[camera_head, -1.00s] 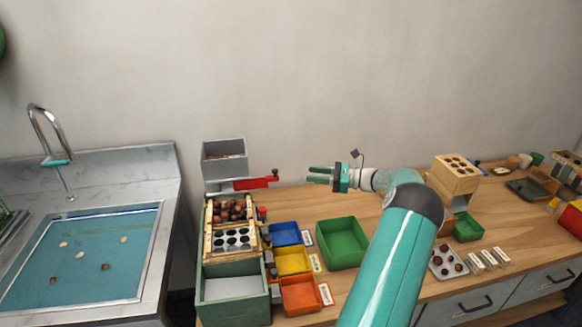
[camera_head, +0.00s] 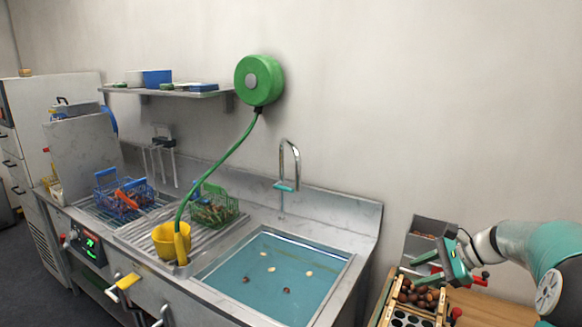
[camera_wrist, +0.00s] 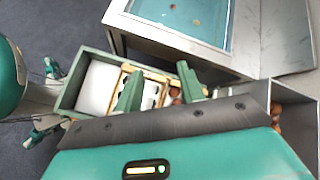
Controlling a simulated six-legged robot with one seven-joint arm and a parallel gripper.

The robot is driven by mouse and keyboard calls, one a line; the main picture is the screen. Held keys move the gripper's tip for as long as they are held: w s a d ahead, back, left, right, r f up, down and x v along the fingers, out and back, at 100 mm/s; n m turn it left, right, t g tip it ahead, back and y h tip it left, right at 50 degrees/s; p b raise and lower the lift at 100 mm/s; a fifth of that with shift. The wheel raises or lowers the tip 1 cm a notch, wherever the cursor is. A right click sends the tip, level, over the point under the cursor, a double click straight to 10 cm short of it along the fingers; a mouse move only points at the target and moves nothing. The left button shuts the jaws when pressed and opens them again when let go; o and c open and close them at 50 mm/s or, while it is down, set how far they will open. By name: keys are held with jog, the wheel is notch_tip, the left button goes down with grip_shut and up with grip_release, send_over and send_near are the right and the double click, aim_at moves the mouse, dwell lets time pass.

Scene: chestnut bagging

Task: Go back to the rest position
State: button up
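My gripper (camera_head: 420,270) is at the right of the head view, at the end of my teal arm, with its fingers pointing left. It is in front of the grey hopper (camera_head: 424,245) and above the rack of chestnuts (camera_head: 420,296). In the wrist view the two green fingers (camera_wrist: 158,88) stand apart with nothing held between them. Beyond them lie the green box (camera_wrist: 70,90) with a white floor and the wooden hole board (camera_wrist: 150,96), partly hidden by the fingers. The grey hopper, with chestnuts in it, is at the right of the wrist view (camera_wrist: 298,100).
A sink (camera_head: 318,309) with several chestnuts in the water fills the middle. A tall faucet (camera_head: 289,160) and a green hose reel (camera_head: 259,80) stand behind it. A yellow bucket (camera_head: 165,238) and wire baskets (camera_head: 222,210) are to the left.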

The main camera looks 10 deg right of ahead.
jog(key=s+a+r+n+g+h, duration=0.25)
jog(key=a+n, duration=0.25)
jog(key=a, duration=0.7)
jog(key=s+a+r+n+t+h, duration=0.1)
jog(key=s+a+n+h, duration=0.1)
jog(key=s+a+n, duration=0.5)
jog(key=s+a+n+t+h, duration=0.1)
jog(key=s+a+n+h, duration=0.2)
jog(key=s+a+n, duration=0.4)
jog(key=s, duration=0.5)
jog(key=shift+s+a+r+h, duration=0.3)
jog(key=shift+a+r+h, duration=0.05)
jog(key=shift+r, duration=0.05)
jog(key=shift+d, duration=0.1)
